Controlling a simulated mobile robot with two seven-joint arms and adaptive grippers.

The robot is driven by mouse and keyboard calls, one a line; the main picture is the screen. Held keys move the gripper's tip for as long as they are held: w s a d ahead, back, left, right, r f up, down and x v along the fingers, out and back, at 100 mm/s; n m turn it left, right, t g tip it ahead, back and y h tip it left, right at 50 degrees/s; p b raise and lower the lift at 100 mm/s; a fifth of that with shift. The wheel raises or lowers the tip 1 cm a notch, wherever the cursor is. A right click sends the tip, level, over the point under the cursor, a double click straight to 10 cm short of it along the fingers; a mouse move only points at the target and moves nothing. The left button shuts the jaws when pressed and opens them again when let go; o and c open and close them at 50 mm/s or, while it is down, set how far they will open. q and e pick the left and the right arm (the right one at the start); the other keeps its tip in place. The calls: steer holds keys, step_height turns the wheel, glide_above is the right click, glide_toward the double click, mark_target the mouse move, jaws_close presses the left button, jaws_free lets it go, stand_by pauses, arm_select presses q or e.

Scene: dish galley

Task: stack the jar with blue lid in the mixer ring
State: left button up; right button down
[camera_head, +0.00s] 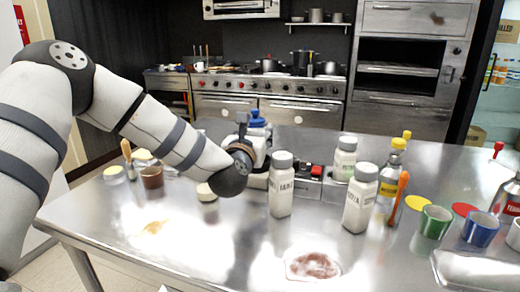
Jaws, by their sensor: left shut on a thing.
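My left arm reaches in from the left over the steel table. My left gripper (246,135) is partly hidden behind my own wrist and is shut on the jar with the blue lid (258,119). The blue lid shows above and just behind the wrist; most of the jar's body is hidden. I cannot clearly make out the mixer ring. A low grey unit with red and black parts (314,172) stands just right of the gripper, partly behind a grey-lidded jar. My right gripper is not in view.
Grey-lidded jars (282,190) (360,200) (345,158) and a yellow-capped bottle (390,178) stand right of the gripper. A brown cup (152,177) is at left. Green (434,222) and blue (480,229) cups are at right. A reddish-brown patch (313,265) lies at the front.

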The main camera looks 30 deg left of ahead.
arm_select(q)
steer(key=shift+w+a+f, duration=0.1)
steer(key=shift+w+f, duration=0.15)
steer(key=shift+f, duration=0.6)
steer(key=shift+w+f, duration=0.2)
steer(key=shift+f, duration=0.65)
steer(key=shift+f+b, duration=0.35)
steer(key=o, duration=1.4)
steer(key=shift+r, duration=0.3)
steer(key=v, duration=0.7)
steer(key=shift+s+p, duration=0.35)
steer(key=shift+p, duration=0.1)
